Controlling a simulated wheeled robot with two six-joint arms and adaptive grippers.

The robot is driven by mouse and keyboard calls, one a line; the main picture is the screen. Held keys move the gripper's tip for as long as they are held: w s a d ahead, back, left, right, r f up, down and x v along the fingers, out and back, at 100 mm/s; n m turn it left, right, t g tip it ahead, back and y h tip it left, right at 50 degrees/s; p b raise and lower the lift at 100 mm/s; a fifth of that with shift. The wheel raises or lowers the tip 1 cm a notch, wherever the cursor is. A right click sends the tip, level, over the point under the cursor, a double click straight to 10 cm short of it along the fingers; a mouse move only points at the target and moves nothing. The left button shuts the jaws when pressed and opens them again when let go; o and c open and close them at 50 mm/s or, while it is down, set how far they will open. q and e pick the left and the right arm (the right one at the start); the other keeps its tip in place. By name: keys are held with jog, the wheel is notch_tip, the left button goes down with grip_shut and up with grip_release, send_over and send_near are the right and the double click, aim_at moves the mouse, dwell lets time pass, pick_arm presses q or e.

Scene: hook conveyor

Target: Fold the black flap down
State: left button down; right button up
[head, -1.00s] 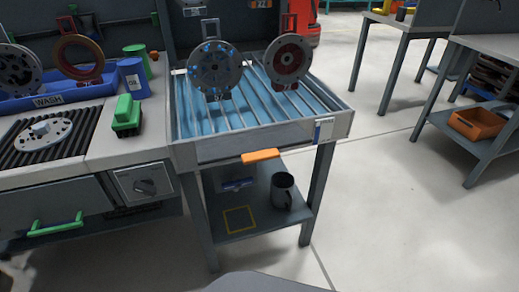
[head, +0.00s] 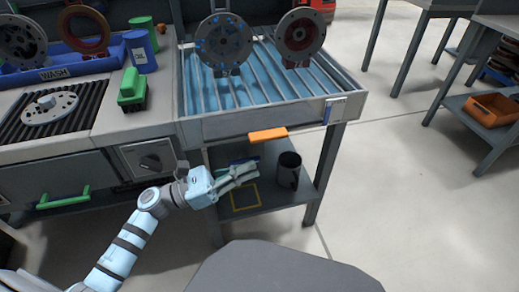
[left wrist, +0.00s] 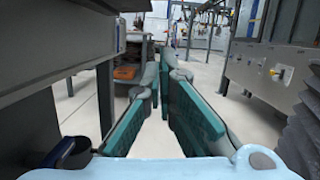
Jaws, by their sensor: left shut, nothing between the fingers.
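My left gripper (head: 254,173) is shut and empty. In the head view it is in front of the lower shelf of the slatted table, below and left of an orange handle (head: 268,135). The handle sits at the lower edge of the table's dark grey front panel (head: 245,122). No part stands out clearly as the black flap, and I cannot tell whether this panel is it. The left gripper's teal-padded fingers also show in the left wrist view (left wrist: 165,68), with nothing between them. My right gripper is not in view.
On the lower shelf (head: 222,207) are a dark mug (head: 289,172) and a yellow square outline (head: 245,197). Two round hanging parts are above the slatted table (head: 352,92). A workbench with a green-handled drawer (head: 62,198) is on the left.

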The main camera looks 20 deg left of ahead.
aim_at(273, 138)
pick_arm(q)
notch_tip(273, 138, up, 5)
jog(key=w+d, duration=0.2)
jog(key=shift+w+d+p, duration=0.15)
jog(key=shift+d+p, duration=0.2)
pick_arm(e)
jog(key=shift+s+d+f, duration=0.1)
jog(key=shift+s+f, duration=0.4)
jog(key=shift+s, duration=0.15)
pick_arm(q)
jog(key=r+n+p, duration=0.1)
jog(key=n+p, duration=0.1)
jog(key=p, duration=0.1)
jog(key=r+p, duration=0.1)
jog(key=shift+s+d+r+n+t+y, duration=0.15)
jog(key=shift+s+r+n+t+y, duration=0.1)
jog(key=shift+r+n+t+y, duration=0.15)
jog(key=shift+f, duration=0.2)
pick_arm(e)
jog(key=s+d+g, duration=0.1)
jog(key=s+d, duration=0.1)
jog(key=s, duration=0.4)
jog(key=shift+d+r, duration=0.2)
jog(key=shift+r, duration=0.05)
